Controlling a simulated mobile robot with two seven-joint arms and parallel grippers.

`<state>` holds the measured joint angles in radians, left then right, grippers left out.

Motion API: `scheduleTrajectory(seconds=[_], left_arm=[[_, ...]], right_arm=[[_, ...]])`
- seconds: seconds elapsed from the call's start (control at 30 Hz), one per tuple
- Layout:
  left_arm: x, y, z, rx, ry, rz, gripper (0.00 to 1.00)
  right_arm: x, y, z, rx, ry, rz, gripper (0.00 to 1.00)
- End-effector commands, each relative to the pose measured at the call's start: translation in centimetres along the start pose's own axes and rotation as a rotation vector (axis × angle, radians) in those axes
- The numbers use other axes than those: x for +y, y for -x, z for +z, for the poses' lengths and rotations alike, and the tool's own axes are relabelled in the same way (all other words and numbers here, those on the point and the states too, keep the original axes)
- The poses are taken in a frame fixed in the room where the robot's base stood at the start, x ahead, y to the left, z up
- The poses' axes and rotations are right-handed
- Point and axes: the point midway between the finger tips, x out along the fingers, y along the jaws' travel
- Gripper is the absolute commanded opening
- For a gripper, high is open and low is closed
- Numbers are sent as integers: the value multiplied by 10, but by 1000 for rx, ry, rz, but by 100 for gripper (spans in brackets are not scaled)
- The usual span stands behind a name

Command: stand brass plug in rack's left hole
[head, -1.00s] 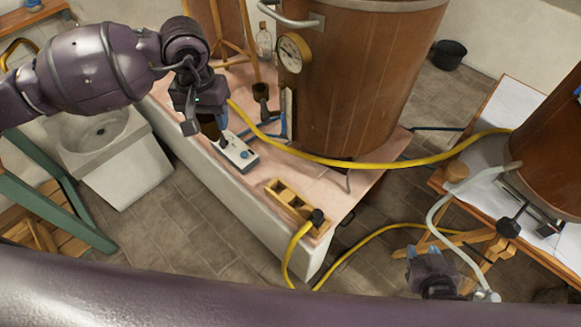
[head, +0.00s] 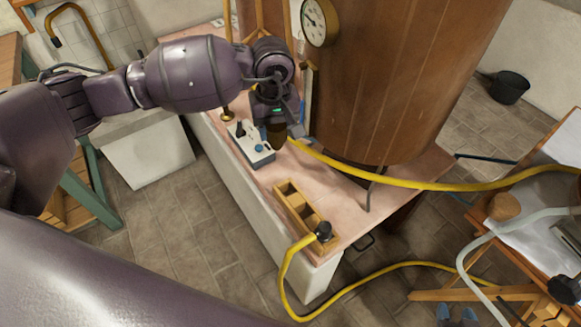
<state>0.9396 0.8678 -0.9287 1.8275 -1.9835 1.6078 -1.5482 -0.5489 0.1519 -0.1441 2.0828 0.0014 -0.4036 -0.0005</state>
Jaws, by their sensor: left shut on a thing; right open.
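My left gripper (head: 277,124) is shut on the brass plug (head: 277,136), which looks like a dark brown cylinder hanging below the fingers. Its upper part is hidden by the gripper. The gripper is above the bench, behind and to the left of the wooden rack (head: 281,203), and apart from it. The rack lies near the bench's front edge. Its left hole (head: 288,188) looks empty, and a black hose fitting (head: 323,230) stands at its right end. My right gripper (head: 457,315) is open, with only its blue tips showing at the bottom edge.
A grey control box (head: 254,146) with a blue button and black lever is just left of the held plug. A yellow hose (head: 400,184) crosses behind the rack. A large wooden vat (head: 400,80) with a gauge (head: 319,22) limits room behind.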

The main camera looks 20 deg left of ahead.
Motion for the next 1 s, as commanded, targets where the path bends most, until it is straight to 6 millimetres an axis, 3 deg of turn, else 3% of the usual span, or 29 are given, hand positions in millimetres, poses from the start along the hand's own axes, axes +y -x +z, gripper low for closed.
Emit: scheduleTrajectory(seconds=[0.03, 0.2, 0.4, 0.6, 1.0], left_arm=[[4, -32, -2, -17, 35, -8, 23], [14, -83, -9, -15, 162, -10, 23], [23, -130, -14, -11, 275, -6, 23], [27, -150, -16, -3, 334, 0, 23], [28, -166, -16, -2, 347, 1, 23]], right_arm=[[-2, -7, 23, -32, 1, -4, 43], [-5, -16, 53, -80, 3, -8, 43], [-7, -26, 71, -105, 11, -16, 43], [-9, -28, 80, -122, 12, -20, 43], [-11, -29, 88, -137, 11, -24, 43]])
